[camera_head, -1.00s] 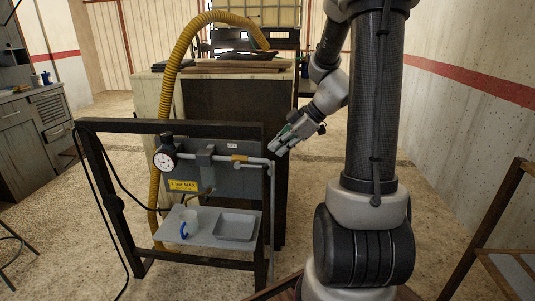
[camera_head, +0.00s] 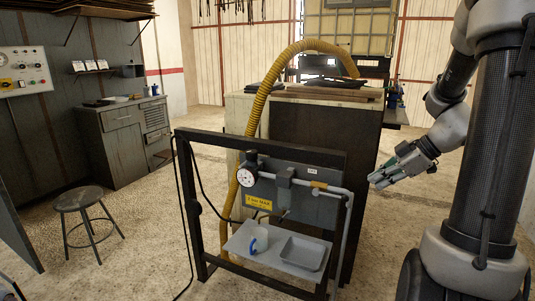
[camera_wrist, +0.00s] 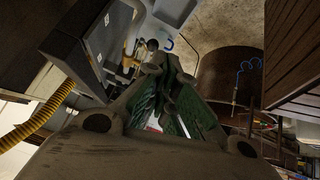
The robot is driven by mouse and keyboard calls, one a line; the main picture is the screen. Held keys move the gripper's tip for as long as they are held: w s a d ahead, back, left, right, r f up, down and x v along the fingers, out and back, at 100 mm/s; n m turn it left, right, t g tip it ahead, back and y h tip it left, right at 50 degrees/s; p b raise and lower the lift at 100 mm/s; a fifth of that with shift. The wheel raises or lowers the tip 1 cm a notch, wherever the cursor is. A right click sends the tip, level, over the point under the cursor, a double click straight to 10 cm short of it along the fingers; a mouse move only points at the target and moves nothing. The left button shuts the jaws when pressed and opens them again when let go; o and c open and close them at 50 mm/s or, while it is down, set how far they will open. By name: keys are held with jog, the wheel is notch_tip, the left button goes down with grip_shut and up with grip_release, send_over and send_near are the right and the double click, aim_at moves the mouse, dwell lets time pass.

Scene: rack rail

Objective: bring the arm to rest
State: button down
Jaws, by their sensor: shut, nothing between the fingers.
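My gripper (camera_head: 376,181) is at the end of my arm in the right part of the head view, just right of the rack frame's pipe and apart from it. Its green-padded fingers are shut with nothing between them; they also show in the wrist view (camera_wrist: 172,80), coming together at the middle. My arm is bent, with the forearm reaching down and left.
A dark rack frame (camera_head: 262,141) carries a dial gauge (camera_head: 246,176), a grey pipe (camera_head: 335,190) and a shelf (camera_head: 240,243) with a cup and grey tray (camera_head: 303,253). A yellow hose (camera_head: 248,118) arches behind. A stool (camera_head: 78,198) stands left on open floor.

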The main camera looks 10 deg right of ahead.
jog(key=s+a+m+g+h, duration=0.1)
jog(key=s+m+g+h, duration=0.25)
jog(key=s+m, duration=0.95)
jog(key=s+a+r+t+h, duration=0.2)
jog(key=s+a+r, duration=0.2)
jog(key=a+r, duration=0.3)
notch_tip(320, 180, up, 2)
jog(key=shift+s+r+h, duration=0.1)
jog(key=shift+s+h, duration=0.2)
jog(key=shift+h, duration=0.05)
